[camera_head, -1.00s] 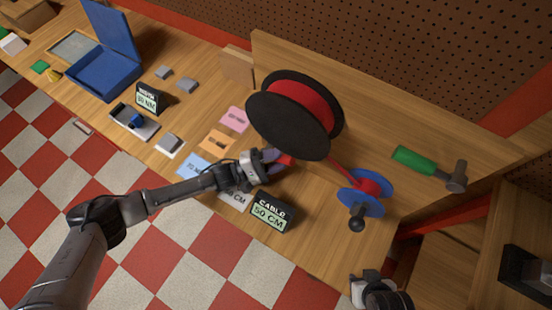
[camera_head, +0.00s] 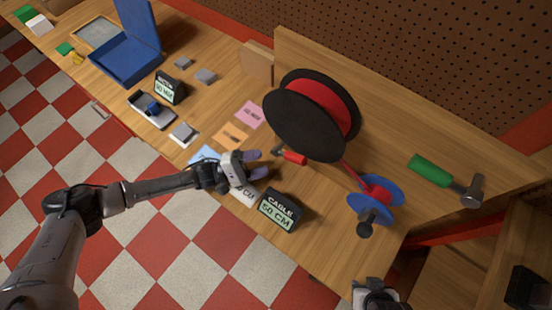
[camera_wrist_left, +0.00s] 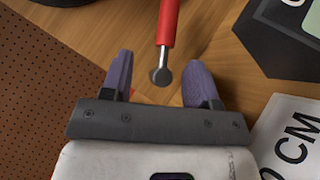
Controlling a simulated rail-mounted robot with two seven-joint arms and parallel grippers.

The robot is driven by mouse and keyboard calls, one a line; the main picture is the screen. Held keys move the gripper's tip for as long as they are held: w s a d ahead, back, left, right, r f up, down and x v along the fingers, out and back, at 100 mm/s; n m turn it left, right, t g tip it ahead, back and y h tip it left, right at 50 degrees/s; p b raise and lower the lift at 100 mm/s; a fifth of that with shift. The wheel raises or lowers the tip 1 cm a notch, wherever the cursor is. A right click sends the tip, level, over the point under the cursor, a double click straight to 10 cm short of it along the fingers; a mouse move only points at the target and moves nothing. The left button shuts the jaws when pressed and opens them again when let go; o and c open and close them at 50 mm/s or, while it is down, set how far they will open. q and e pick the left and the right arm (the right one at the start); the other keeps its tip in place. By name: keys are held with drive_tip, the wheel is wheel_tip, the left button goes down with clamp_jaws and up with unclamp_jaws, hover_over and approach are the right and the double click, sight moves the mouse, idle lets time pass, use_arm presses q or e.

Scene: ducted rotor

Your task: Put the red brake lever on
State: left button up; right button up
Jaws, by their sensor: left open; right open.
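The red brake lever (camera_head: 294,157), a red grip with a grey rounded end, shows beside the foot of the large black-and-red spool (camera_head: 308,118). I cannot tell whether it touches the spool or rests on the bench. My left gripper (camera_head: 257,164) is open and empty, just left of the lever in the head view. In the left wrist view the lever (camera_wrist_left: 168,25) points toward the gripper (camera_wrist_left: 159,66), its grey end between the two purple fingers without being gripped. My right gripper (camera_head: 365,292) is open at the bottom edge, partly cut off, far from the lever.
A black cable sign (camera_head: 280,211) stands close to my left gripper. A small blue reel with a crank (camera_head: 376,199) stands to the right, joined to the spool by a red cable. A green-handled hammer (camera_head: 445,178) lies farther right. Flat coloured cards (camera_head: 248,114) lie left of the spool.

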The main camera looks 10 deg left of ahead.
use_arm(q)
drive_tip(key=shift+r+v, duration=0.2)
drive_tip(key=shift+v, duration=0.8)
drive_tip(key=shift+r+v, duration=0.25)
drive_tip(key=shift+v, duration=0.8)
drive_tip(key=shift+r+v, duration=0.2)
drive_tip(key=shift+v, duration=0.8)
use_arm(e)
drive_tip(key=shift+a, duration=0.1)
use_arm(q)
drive_tip(key=shift+s+a, duration=0.1)
